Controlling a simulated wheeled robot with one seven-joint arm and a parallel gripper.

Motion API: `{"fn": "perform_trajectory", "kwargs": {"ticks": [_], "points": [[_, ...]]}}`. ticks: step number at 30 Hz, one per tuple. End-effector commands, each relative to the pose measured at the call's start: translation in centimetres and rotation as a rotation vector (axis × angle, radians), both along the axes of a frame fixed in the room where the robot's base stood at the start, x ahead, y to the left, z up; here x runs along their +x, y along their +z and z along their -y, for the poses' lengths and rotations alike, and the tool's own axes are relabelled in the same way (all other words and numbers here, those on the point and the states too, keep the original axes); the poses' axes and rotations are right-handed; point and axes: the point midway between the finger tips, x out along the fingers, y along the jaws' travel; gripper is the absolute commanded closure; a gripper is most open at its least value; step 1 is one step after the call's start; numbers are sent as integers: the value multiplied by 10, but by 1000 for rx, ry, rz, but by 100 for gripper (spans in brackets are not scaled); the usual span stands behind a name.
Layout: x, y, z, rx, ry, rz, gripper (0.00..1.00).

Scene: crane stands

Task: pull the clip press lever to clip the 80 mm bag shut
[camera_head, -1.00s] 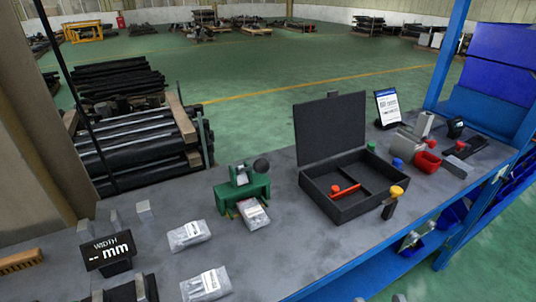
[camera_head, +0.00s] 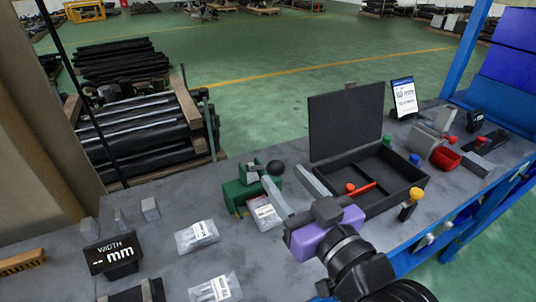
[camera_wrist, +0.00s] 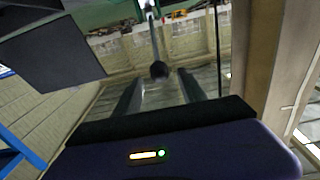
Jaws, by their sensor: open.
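The green clip press (camera_head: 236,196) stands on the grey bench left of the black case. Its lever ends in a dark ball knob (camera_head: 276,168), which is raised. A clear bag with a white label (camera_head: 264,213) lies at the front of the press, partly hidden by my finger. My gripper (camera_head: 287,177) is open, its two fingers pointing at the knob. In the wrist view the knob (camera_wrist: 159,70) shows centred between the fingertips or just beyond them; I cannot tell which, and no contact is visible.
The open black case (camera_head: 378,204), with a red tool inside, stands close right of my gripper. Other bags (camera_head: 196,236) (camera_head: 215,289) lie at the front left. A width display (camera_head: 113,254) stands at left. A yellow-topped tool (camera_head: 411,204) stands at the case's right corner.

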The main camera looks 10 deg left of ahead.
Motion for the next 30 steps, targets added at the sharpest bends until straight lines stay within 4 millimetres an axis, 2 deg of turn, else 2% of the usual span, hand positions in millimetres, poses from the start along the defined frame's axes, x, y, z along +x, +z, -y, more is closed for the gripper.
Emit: {"fn": "perform_trajectory", "kwargs": {"ticks": [15, 27, 30], "points": [[55, 1, -38, -3, -1, 4, 51], [63, 0, -42, -2, -2, 4, 51], [63, 0, -42, -2, -2, 4, 69]]}}
